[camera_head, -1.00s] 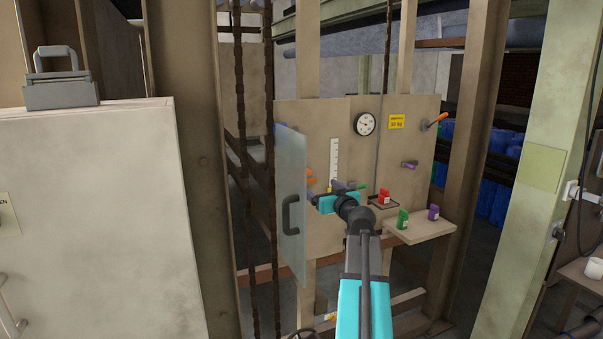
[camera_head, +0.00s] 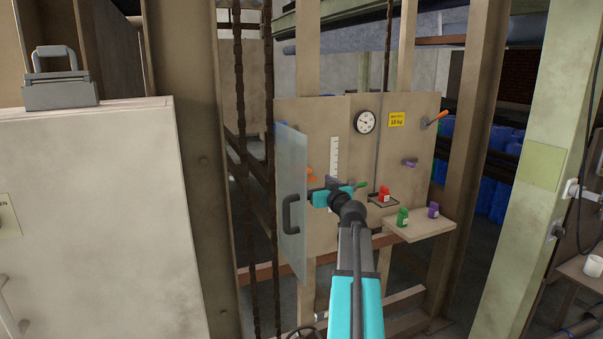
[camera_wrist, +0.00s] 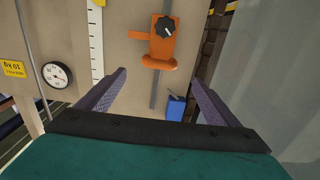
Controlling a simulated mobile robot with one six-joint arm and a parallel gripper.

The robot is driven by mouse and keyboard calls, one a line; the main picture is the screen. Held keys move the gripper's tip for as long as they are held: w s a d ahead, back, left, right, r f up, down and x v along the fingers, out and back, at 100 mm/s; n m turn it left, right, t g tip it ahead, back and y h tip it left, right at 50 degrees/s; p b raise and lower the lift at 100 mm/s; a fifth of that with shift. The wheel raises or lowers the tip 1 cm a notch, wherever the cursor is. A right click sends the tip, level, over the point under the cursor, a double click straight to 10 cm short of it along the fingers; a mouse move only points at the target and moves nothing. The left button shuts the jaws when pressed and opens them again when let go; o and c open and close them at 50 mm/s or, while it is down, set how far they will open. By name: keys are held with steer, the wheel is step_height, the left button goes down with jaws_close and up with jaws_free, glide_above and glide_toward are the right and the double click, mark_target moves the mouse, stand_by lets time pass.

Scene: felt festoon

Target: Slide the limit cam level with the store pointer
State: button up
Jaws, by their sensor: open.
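The limit cam (camera_wrist: 163,42) is an orange block with a black knob on a grey rail, its orange arm pointing left toward the white scale in the wrist view. In the head view the limit cam (camera_head: 309,174) shows only partly behind the gripper. A yellow mark, likely the store pointer (camera_wrist: 97,3), sits on the scale at the wrist view's top edge. It is not level with the cam's arm. My gripper (camera_wrist: 158,77) is open and empty, its fingers apart and short of the cam in that picture. It also shows in the head view (camera_head: 321,188).
An open clear door (camera_head: 291,205) with a dark handle stands left of the gripper. A blue part (camera_wrist: 176,107) sits beside the rail. A dial (camera_head: 364,122), a red item (camera_head: 384,194) and a shelf (camera_head: 425,229) with green and purple items are to the right.

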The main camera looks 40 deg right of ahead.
steer(key=shift+p+x, duration=1.9)
steer(key=shift+x, duration=3.75)
steer(key=c, duration=1.5)
step_height(320, 180, down, 6)
steer(key=b, duration=1.1)
steer(key=shift+a+f, duration=0.15)
steer(key=shift+f, duration=0.05)
steer(key=shift+r, duration=0.1)
steer(key=o, duration=1.5)
steer(key=shift+s, duration=0.1)
